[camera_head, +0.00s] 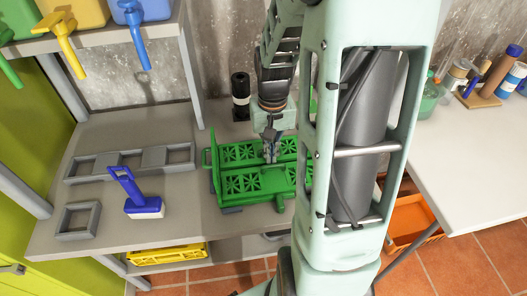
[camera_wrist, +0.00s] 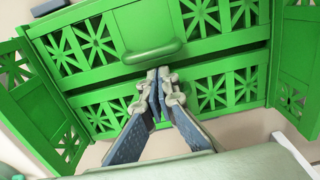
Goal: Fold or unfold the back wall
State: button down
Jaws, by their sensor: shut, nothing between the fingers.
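A green folding crate (camera_head: 243,197) sits on the grey workbench in the head view. Its left end wall (camera_head: 214,145) stands up; two rows of latticed panels (camera_head: 240,152) appear to lie flat inside. My arm hides much of its right side. In the wrist view, the latticed panels (camera_wrist: 95,45) fill the middle, with a green handle (camera_wrist: 152,52) on one. End walls stand at the left (camera_wrist: 38,105) and right (camera_wrist: 300,45). My gripper (camera_head: 270,157) points down over the panels, shut and empty; its fingertips (camera_wrist: 157,76) appear just beside the handle. I cannot tell whether they touch.
Grey frames (camera_head: 128,163) and a blue-and-white brush (camera_head: 143,207) lie left of the crate. A black bottle (camera_head: 240,97) stands behind. A shelf post (camera_head: 191,75) rises at the back left. A white table (camera_head: 455,165) with bottles is at the right.

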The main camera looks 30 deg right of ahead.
jog(key=shift+r, duration=0.25)
jog(key=shift+w+d, duration=0.15)
jog(key=shift+w, duration=0.35)
dwell(0.3)
jog(key=shift+w+r+p, duration=0.15)
jog(key=shift+r+p, duration=0.05)
jog(key=shift+p, duration=0.15)
jog(key=shift+w+d+r+p, duration=0.15)
jog(key=shift+w+r+p, duration=0.2)
jog(key=shift+r+p, duration=0.1)
jog(key=shift+r, duration=0.1)
